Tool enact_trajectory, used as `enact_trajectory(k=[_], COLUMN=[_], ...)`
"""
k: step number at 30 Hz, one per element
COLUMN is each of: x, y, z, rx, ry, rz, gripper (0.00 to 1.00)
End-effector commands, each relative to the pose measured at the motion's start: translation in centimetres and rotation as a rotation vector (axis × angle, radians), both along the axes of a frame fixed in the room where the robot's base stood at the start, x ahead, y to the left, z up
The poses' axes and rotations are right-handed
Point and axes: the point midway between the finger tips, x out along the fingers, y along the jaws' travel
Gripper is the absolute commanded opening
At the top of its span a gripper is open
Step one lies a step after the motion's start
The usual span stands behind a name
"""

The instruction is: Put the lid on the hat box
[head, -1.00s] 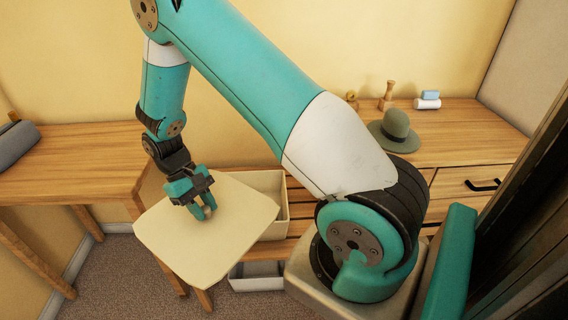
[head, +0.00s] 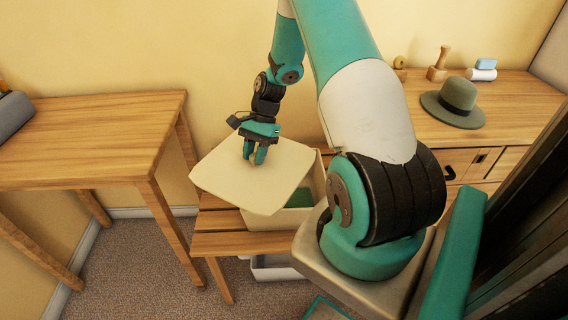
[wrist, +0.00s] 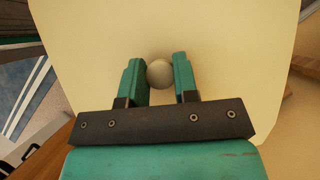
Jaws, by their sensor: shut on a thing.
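The lid (head: 234,181) is a flat cream panel with rounded corners, held level by my gripper (head: 255,158) above the hat box. In the wrist view the fingers (wrist: 160,80) are shut on its round pale knob (wrist: 159,73), with the lid (wrist: 220,40) filling most of the picture. The hat box (head: 285,218) is a cream open box on the low wooden bench. The lid hides its left and back parts; its right and front walls show, with something green inside. The lid sits off to the left of the box, not squarely over it.
A wooden table (head: 90,135) stands at the left. A wooden dresser (head: 415,120) at the right holds a green hat (head: 456,103) and small items. The bench (head: 225,243) is bare in front of the box. A pale bin (head: 272,268) sits below.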

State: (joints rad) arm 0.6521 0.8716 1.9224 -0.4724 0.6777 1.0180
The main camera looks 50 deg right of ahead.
Motion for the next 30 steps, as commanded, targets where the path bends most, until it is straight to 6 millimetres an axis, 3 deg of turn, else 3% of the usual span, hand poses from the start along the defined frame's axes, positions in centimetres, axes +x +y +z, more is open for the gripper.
enact_trajectory(k=[1, 4, 6, 10, 17, 30], x=[-0.7, -1.6, -2.2, -2.9, -3.2, -3.1], y=[-2.3, -5.4, -7.1, -9.1, -9.6, -9.6], z=[-2.1, -3.1, -3.5, -3.6, -4.0, -7.6], rx=[0.001, 0.001, -0.001, -0.001, -0.001, -0.002], ry=[-0.002, -0.002, 0.000, 0.001, 0.004, 0.004], rz=[-0.201, -0.547, -0.733, -0.942, -1.007, -1.002], gripper=[0.01, 0.01, 0.01, 0.01, 0.01, 0.01])
